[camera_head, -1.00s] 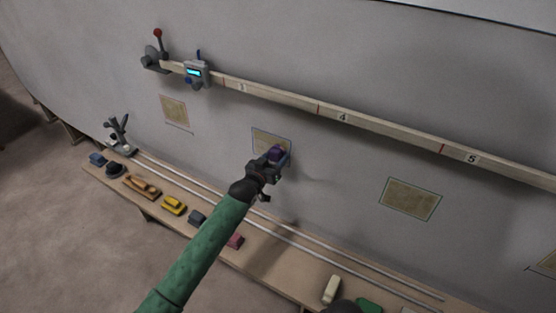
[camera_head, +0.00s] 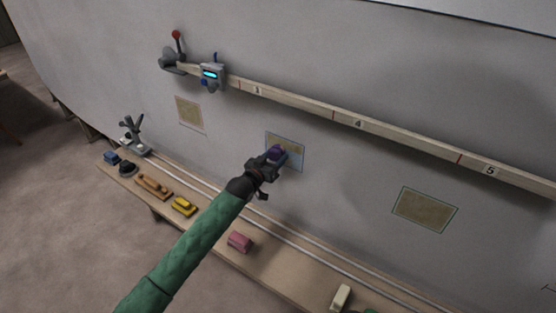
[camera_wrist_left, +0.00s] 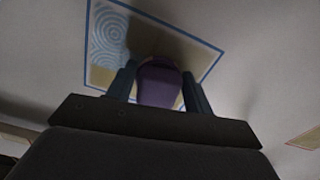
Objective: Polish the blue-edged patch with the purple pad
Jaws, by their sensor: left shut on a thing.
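The blue-edged patch (camera_head: 291,143) is a tan rectangle on the grey hull wall, below the rail. In the left wrist view the patch (camera_wrist_left: 205,54) fills the upper middle, with pale concentric swirl marks at its left part. My left gripper (camera_head: 268,164) is shut on the purple pad (camera_head: 277,153) and holds it over the lower left of the patch. In the left wrist view the purple pad (camera_wrist_left: 159,84) sits between the fingers; whether it touches the wall cannot be told. My right gripper is not in view.
A wooden rail (camera_head: 300,99) with numbers and a display device (camera_head: 211,76) runs above. A shelf (camera_head: 289,265) below bears a yellow block (camera_head: 184,206) and a pink block (camera_head: 240,241).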

